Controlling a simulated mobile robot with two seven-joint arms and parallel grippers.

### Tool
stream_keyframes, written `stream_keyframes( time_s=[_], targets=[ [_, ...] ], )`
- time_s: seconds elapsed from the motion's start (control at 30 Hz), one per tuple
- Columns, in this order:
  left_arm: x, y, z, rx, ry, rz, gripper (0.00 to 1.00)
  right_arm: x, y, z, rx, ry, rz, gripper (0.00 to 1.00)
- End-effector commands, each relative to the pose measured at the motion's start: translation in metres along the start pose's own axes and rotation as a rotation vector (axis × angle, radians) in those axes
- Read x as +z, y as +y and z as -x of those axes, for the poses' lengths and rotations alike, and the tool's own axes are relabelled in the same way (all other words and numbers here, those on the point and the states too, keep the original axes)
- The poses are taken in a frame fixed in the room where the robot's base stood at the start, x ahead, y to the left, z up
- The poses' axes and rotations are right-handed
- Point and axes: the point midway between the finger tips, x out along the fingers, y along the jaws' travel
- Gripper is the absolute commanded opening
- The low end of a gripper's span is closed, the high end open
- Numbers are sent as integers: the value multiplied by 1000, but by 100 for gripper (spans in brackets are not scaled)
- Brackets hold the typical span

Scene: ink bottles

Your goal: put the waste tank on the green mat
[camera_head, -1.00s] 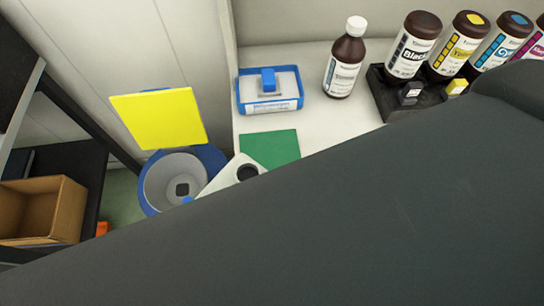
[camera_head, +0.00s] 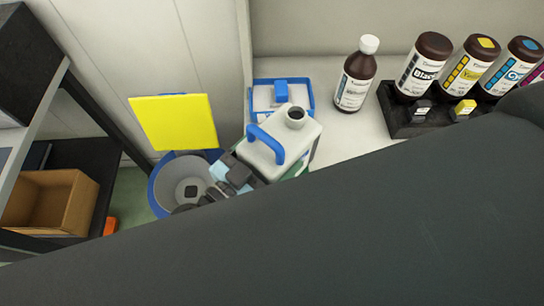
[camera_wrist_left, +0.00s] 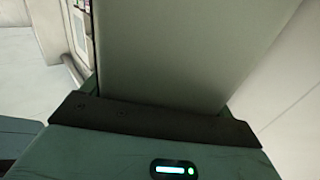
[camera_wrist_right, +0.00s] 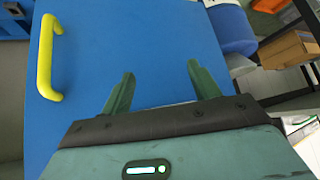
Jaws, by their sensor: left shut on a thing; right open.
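The waste tank (camera_head: 292,142), a white canister with a blue handle and a dark round opening, is in my left gripper (camera_head: 238,172) in the head view. It is over the counter's left part, in front of the blue-rimmed tray. The green mat (camera_head: 299,170) is almost wholly hidden by the tank; only a sliver shows beside it. Whether the tank touches the mat cannot be told. In the left wrist view a large pale surface, seemingly the tank (camera_wrist_left: 165,55), hides the fingers. My right gripper (camera_wrist_right: 160,85) is open and empty, near a blue panel.
The blue-rimmed tray (camera_head: 306,97) stands behind the tank. A brown bottle (camera_head: 356,77) and ink bottles in a black rack (camera_head: 402,122) stand right. A round bin with a yellow lid (camera_head: 175,122) is left of the counter. The blue panel (camera_wrist_right: 150,50) has a yellow handle.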

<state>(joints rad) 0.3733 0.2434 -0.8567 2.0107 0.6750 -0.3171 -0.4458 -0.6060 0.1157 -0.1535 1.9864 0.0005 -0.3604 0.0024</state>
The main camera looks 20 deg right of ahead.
Motion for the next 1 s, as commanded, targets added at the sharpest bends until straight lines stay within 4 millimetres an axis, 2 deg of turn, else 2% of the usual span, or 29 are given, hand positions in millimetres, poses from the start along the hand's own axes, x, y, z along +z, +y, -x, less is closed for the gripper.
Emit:
stream_keyframes(
  time_s=[0.13,0.3,0.4,0.7,0.9,0.93,1.0],
  targets=[
    [-3,-3,-9,-1,7,-2,39,-1,0,0,0,2,1,61],
    [25,-3,-8,-1,1,1,39,6,0,-2,-1,-9,-1,61],
    [33,-3,-8,-1,3,-1,39,8,0,-3,-1,-11,-2,61],
    [33,-3,-8,-2,6,-2,39,4,-1,-2,-1,-5,-5,61],
    [39,-3,-8,-2,5,0,39,9,-2,-5,-2,-13,-10,61],
    [40,-3,-8,-1,0,-1,90,8,-2,-4,-2,-11,-10,61],
    [40,-3,-8,-1,0,-1,99,7,-2,-4,-2,-10,-9,61]
  ],
)
